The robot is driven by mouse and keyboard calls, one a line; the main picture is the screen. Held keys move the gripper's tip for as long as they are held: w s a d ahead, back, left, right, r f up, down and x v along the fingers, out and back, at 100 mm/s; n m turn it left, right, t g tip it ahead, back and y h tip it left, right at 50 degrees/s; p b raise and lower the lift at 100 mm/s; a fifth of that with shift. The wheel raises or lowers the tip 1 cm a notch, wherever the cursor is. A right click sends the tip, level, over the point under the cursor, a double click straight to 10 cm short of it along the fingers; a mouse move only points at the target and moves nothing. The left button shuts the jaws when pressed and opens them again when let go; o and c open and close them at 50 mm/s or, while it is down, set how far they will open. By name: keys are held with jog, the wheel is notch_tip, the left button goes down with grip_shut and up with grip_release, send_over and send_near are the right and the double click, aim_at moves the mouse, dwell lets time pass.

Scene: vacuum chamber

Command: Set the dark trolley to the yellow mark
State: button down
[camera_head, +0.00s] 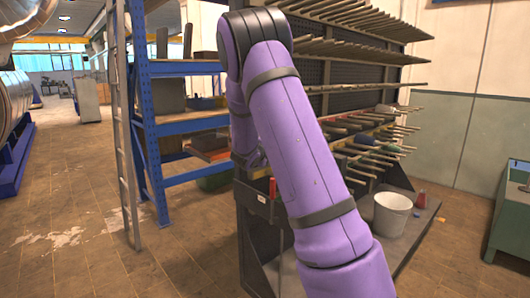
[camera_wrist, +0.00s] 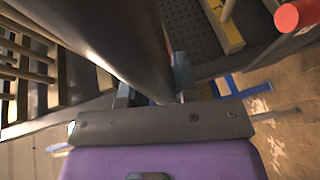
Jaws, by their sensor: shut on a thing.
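The dark trolley (camera_head: 253,238) stands at the centre right in the head view, with a dark back panel, rows of pegs holding tools and a low shelf. My purple arm crosses in front of it and hides part of it. In the wrist view my gripper (camera_wrist: 153,88) has its two fingers shut around a thick dark bar (camera_wrist: 125,40), which appears to be part of the trolley. The gripper's fingers are hidden in the head view. I cannot make out the yellow mark in either view.
A white bucket (camera_head: 391,213) stands on the trolley's low shelf. A blue rack (camera_head: 150,130) and a ladder (camera_head: 122,140) stand close on the left. A green cabinet (camera_head: 511,215) is at the right edge. The tiled floor (camera_head: 75,215) at left is mostly open.

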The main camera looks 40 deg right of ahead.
jog(key=shift+w+d+r, duration=0.15)
jog(key=shift+w+r, duration=0.05)
jog(key=shift+r, duration=0.05)
jog(key=c, duration=1)
grip_release()
jog(key=shift+o, duration=0.6)
jog(key=shift+f, duration=0.15)
jog(key=v, duration=1)
jog(key=shift+s+a, duration=0.2)
jog(key=shift+a, duration=0.2)
